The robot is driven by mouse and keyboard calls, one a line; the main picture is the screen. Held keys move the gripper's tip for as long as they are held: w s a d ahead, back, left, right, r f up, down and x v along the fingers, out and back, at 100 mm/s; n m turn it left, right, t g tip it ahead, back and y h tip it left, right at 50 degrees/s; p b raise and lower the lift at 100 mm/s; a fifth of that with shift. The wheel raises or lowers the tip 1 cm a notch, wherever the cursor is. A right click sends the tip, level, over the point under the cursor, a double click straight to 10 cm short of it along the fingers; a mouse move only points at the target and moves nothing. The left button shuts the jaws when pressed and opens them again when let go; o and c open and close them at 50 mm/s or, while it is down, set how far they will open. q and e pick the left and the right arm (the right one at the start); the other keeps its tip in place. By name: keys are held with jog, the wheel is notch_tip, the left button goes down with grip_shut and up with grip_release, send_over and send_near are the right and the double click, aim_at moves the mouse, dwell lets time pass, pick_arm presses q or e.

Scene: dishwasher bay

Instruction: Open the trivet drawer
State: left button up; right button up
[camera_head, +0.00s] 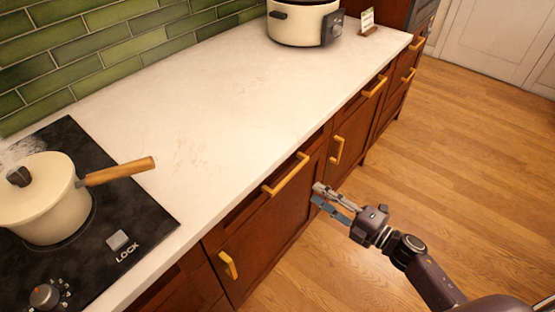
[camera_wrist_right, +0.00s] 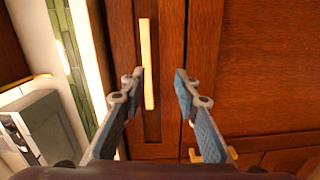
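The drawer front nearest my right gripper is a narrow dark-wood panel just under the countertop, and it looks shut. Its yellow bar handle (camera_head: 286,173) also shows in the right wrist view (camera_wrist_right: 148,65). No label tells whether this is the trivet drawer. My right gripper (camera_head: 322,198) is open and empty, in front of the cabinets and to the right of that handle in the head view. In the right wrist view the gripper (camera_wrist_right: 160,80) has the handle showing between its fingertips, close to the left one; contact cannot be told. My left gripper is not in view.
Another drawer handle (camera_head: 375,86) is farther along the counter. Cabinet door handles (camera_head: 337,150) sit below. On the white countertop (camera_head: 200,130) are a slow cooker (camera_head: 303,22), a small card and a hob with a lidded pot (camera_head: 45,200). The wooden floor (camera_head: 450,150) is clear.

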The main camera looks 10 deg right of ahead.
aim_at(292, 176)
jog(key=shift+n+y, duration=0.7)
jog(key=shift+n, duration=0.2)
jog(key=w+a, duration=0.1)
jog(key=w+a+r, duration=0.2)
jog(key=a, duration=0.1)
jog(key=shift+w+r, duration=0.2)
jog(key=shift+r, duration=0.05)
jog(key=x, duration=0.3)
jog(key=shift+w+f+b, duration=0.2)
jog(key=shift+f+b, duration=0.05)
jog(key=shift+b, duration=0.05)
jog(key=shift+w+a, duration=0.1)
jog(key=c, duration=0.8)
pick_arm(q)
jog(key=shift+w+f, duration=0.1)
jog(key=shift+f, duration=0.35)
